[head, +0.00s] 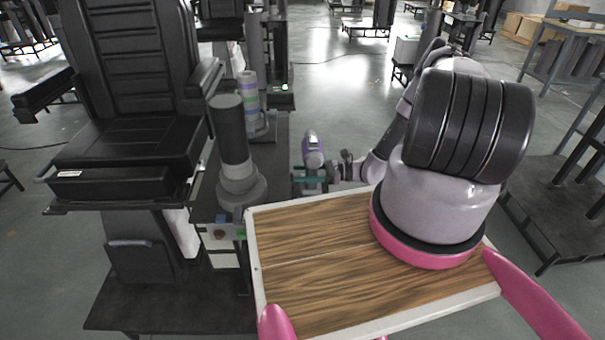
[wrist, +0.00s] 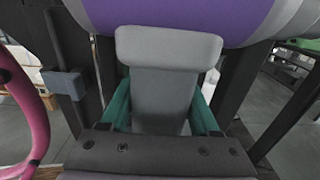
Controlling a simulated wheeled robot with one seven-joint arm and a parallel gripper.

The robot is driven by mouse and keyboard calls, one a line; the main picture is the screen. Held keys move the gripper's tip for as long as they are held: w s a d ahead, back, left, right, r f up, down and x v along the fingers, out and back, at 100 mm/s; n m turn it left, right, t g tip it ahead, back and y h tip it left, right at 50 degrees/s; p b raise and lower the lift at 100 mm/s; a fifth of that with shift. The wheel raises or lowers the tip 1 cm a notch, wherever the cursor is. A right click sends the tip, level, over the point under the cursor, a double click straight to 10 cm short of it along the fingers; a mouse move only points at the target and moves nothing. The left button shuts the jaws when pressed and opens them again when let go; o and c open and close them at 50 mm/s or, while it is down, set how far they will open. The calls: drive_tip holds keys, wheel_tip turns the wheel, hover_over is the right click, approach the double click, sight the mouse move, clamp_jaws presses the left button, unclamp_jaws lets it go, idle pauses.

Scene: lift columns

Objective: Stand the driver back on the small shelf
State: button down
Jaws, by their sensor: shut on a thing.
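The driver (head: 313,152), purple and grey, is upright in my gripper (head: 310,180) near the middle of the head view. In the wrist view the driver's purple body (wrist: 180,14) crosses the top. Its grey handle (wrist: 165,85) hangs between the teal fingers of my gripper (wrist: 164,108), which are shut on it. The driver's lower end is hidden behind the gripper. A small ledge with blue and green bits (head: 222,232) is left of the wooden top; I cannot tell whether it is the small shelf.
A black seat (head: 125,140) on a lift column stands at left. A dark-topped grey column (head: 233,150) stands left of my gripper. A wooden top with a white rim (head: 310,255) lies in front. Open floor (head: 340,100) shows beyond the driver.

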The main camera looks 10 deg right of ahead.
drive_tip(key=shift+f, duration=0.1)
drive_tip(key=shift+c, duration=0.6)
unclamp_jaws()
drive_tip(key=s+d, duration=0.2)
drive_tip(key=d, duration=0.9)
drive_tip(key=shift+s+d, duration=0.15)
drive_tip(key=shift+d, duration=0.25)
drive_tip(key=shift+r, duration=0.2)
